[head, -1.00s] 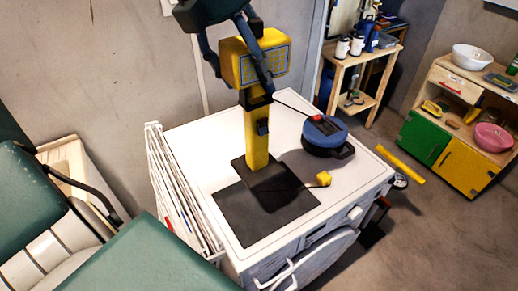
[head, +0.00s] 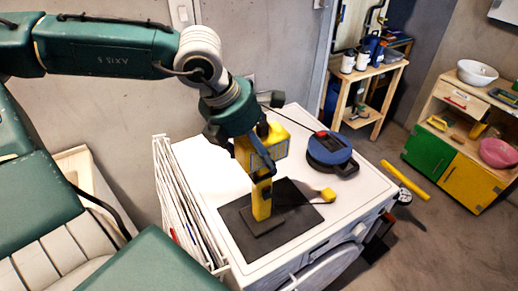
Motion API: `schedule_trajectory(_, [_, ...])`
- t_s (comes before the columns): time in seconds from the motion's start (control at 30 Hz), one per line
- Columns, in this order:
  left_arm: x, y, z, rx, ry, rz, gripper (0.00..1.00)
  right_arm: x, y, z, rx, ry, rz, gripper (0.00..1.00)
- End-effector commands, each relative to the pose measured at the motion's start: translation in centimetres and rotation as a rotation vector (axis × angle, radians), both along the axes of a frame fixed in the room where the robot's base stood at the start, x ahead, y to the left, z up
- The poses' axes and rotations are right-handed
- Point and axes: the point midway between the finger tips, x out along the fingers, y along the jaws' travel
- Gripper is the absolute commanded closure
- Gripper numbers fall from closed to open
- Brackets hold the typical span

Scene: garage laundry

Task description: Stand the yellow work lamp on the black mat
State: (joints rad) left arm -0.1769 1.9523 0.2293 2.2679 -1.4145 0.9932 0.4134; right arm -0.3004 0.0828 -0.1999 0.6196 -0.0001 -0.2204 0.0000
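The yellow work lamp (head: 262,201) is upright above the middle of the black mat (head: 290,196), its dark base (head: 263,222) against the mat with no clear gap between them. The mat lies on top of a white washing machine (head: 212,172). My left gripper (head: 250,153) reaches in from the left and comes down on the lamp's yellow head. Its dark fingers straddle the head and appear shut on it, hiding part of it. My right gripper is not in view.
A folded white drying rack (head: 185,205) leans at the machine's left side.

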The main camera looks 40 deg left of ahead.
Motion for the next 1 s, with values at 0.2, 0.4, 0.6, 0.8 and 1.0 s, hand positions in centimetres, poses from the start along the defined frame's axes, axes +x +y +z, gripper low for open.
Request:
schedule_trajectory(0.2, [0.1, 0.0, 0.1, 0.0, -0.004, -0.001, 0.93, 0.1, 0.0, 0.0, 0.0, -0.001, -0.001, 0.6])
schedule_trajectory(0.4, [0.0, 0.0, -0.3, 0.0, -0.001, -0.001, 0.32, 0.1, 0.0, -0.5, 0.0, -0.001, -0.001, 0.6])
schedule_trajectory(0.6, [0.0, 0.0, -0.2, 0.0, -0.001, 0.0, 0.17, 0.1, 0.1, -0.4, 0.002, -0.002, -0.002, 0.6])
schedule_trajectory(0.8, [0.0, 0.0, -0.1, 0.0, -0.001, 0.0, 0.17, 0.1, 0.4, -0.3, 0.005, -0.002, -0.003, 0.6])
schedule_trajectory(1.0, [-0.3, 0.2, 1.3, -0.001, -0.006, 0.002, 0.17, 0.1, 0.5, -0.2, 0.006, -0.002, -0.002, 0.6])
